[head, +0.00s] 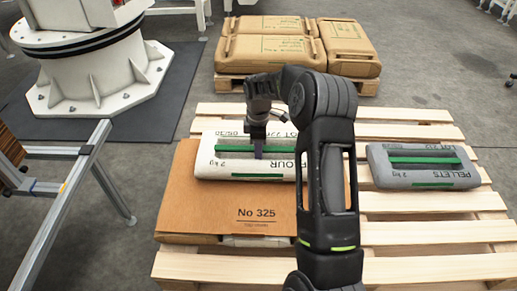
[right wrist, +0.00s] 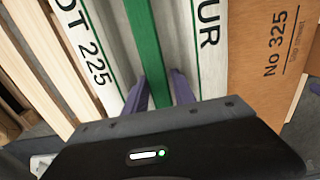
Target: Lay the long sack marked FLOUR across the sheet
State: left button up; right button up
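The long white FLOUR sack (head: 216,165) with a green bar handle lies over the back part of the brown cardboard sheet (head: 200,215) marked No 325. Its right part is hidden behind my right arm. I cannot tell whether it rests on the sheet or hangs just above. My right gripper (head: 257,150) points down at the sack's middle. In the right wrist view, its purple fingers (right wrist: 160,90) sit close on both sides of the green handle (right wrist: 146,45); the sack's lettering (right wrist: 210,25) shows beside it. My left gripper is not in view.
A grey PELLETS sack (head: 425,180) lies right of the sheet on the slatted wooden pallet (head: 430,235). Another pallet with brown sacks (head: 275,50) stands behind. A white machine base (head: 90,75) and a metal frame (head: 70,190) stand at left.

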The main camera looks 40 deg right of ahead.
jog(key=shift+o, duration=1.3)
jog(key=shift+r, duration=0.1)
notch_tip(320, 180, up, 12)
jog(key=p, duration=0.2)
